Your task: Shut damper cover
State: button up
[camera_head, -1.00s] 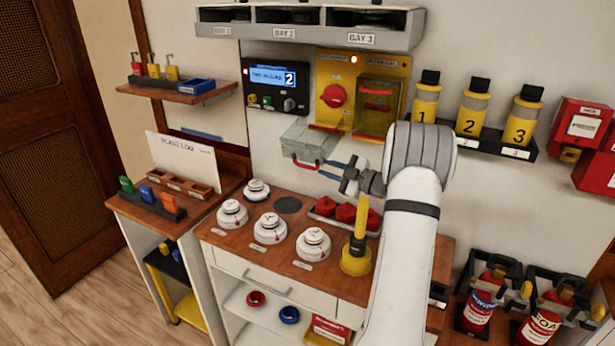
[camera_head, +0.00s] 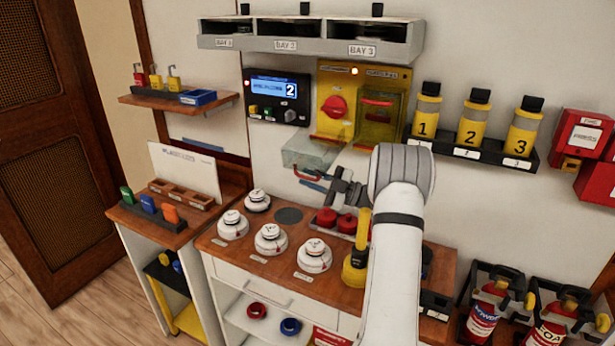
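The yellow panel (camera_head: 336,72) on the wall has two bays. A clear cover with a red handle (camera_head: 308,153) stands out, swung down, below the left bay, leaving the red rotary knob (camera_head: 334,107) bare. I take this to be the damper cover; the small labels are not readable. The right bay has a yellowish see-through cover (camera_head: 379,118) lying over it. My gripper (camera_head: 312,182) points left, its two blue fingers slightly apart, just below and beside the open cover's red handle. Nothing shows between the fingers; I cannot tell whether they touch the handle.
The worktop (camera_head: 262,228) below holds several white detectors (camera_head: 271,238), red domed parts (camera_head: 327,217) and an upright yellow tool (camera_head: 356,262) close to my arm. A display unit (camera_head: 277,97) is left of the panel. Numbered yellow cylinders (camera_head: 473,118) are at right.

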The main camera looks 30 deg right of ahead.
jog(key=shift+w+a, duration=0.1)
jog(key=shift+c, duration=0.4)
grip_shut()
jog(key=shift+f, duration=0.1)
